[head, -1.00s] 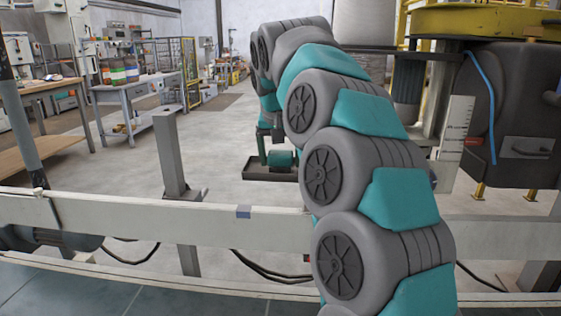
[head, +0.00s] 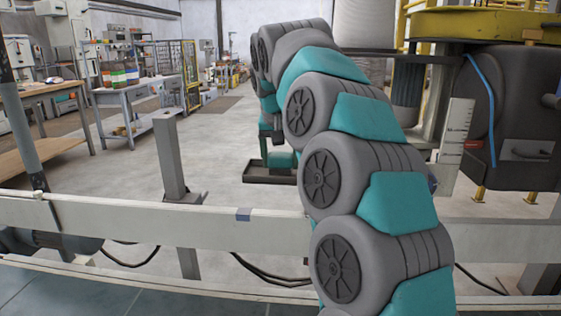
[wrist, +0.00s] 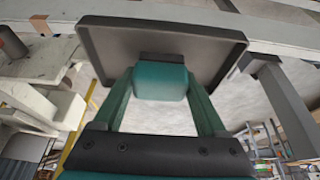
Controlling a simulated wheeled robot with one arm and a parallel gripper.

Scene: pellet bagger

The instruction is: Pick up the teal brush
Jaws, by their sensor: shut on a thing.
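The teal brush (head: 281,160) shows low behind my arm in the head view, at a dark shallow tray (head: 258,177). In the wrist view the brush (wrist: 160,84) is a teal block with a dark strip on its far side. My gripper (wrist: 160,87) has its two green fingers closed on either side of it. The tray (wrist: 110,45) fills the area behind the brush in this view. I cannot tell whether the brush touches the tray. My arm hides part of the gripper and the tray's right side in the head view.
A pale rail (head: 140,218) crosses the foreground, with a grey post (head: 170,155) behind it. A dark machine (head: 515,120) stands at right. Workbenches (head: 140,90) stand at far left. Open floor (head: 215,135) lies left of my arm.

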